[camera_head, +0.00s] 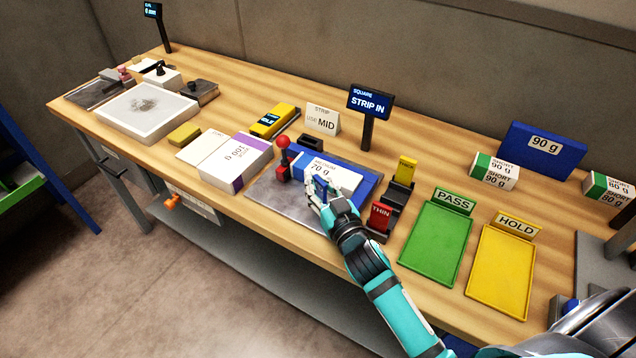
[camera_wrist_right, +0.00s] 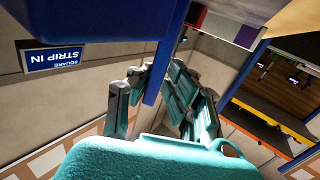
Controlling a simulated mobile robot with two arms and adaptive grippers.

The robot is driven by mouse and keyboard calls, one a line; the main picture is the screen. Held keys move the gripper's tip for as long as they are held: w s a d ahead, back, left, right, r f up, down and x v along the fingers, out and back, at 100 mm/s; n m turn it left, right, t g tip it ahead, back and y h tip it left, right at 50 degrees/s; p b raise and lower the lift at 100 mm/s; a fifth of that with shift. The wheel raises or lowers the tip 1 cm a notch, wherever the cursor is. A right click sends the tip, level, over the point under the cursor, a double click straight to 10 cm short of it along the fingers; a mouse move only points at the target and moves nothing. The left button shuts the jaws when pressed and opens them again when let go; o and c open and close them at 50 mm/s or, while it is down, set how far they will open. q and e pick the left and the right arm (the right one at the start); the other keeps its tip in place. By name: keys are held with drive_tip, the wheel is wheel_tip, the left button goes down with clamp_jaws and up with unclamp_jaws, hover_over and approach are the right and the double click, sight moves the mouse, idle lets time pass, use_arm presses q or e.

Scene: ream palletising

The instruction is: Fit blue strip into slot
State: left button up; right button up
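The blue strip (camera_head: 320,187) is between the fingers of my right gripper (camera_head: 318,196), low over the grey metal plate of the squaring jig (camera_head: 270,205). In the right wrist view the blue strip (camera_wrist_right: 158,78) hangs between the finger pads of the right gripper (camera_wrist_right: 160,90). The jig has blue walls and a red-knobbed lever (camera_head: 283,158), and holds a white ream (camera_head: 335,174) marked 70 g. The fingers hide part of the jig, and I cannot make out the slot. My left gripper is not in view.
A black strip rack (camera_head: 393,199) with a red THIN strip (camera_head: 380,216) and a yellow strip (camera_head: 405,170) stands right of the jig. A card (camera_head: 322,119) reads strip use MID; a display (camera_head: 370,101) reads STRIP IN. Green PASS (camera_head: 436,243) and yellow HOLD (camera_head: 499,270) trays are empty.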

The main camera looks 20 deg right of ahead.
drive_tip(key=o, duration=0.3)
